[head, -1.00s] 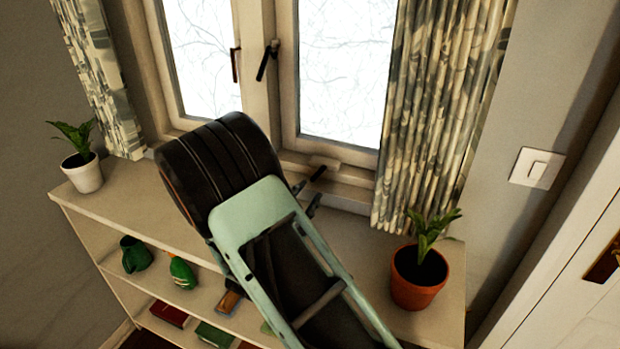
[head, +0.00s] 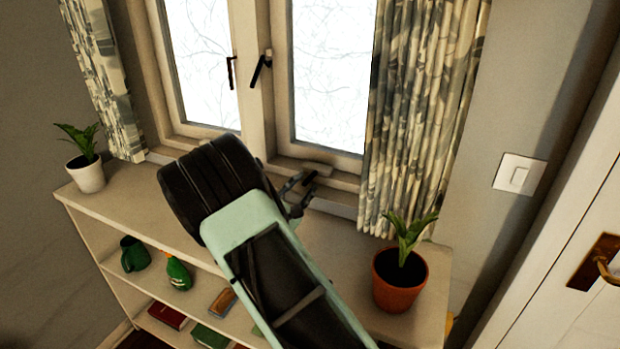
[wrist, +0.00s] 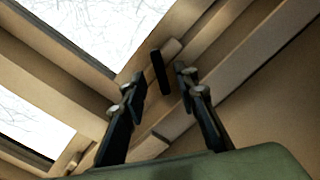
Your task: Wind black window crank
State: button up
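The black window crank (wrist: 160,72) shows in the wrist view as a short dark handle on a tan base at the window sill. My gripper (wrist: 159,80) is open, with one finger on each side of the handle. The handle's near end lies about level with the fingertips, with a visible gap on both sides. In the head view my gripper (head: 298,190) is at the sill below the right window pane. There the crank is mostly hidden among the fingers, and only its tan base (head: 316,167) shows clearly.
Two black window latches (head: 261,68) are on the frames above. A patterned curtain (head: 415,120) hangs close to the right. A terracotta pot (head: 399,285) stands on the shelf top right of my arm, and a white pot (head: 87,174) stands far left.

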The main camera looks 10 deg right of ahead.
aim_at(309, 179)
jog(key=x, duration=0.5)
grip_shut()
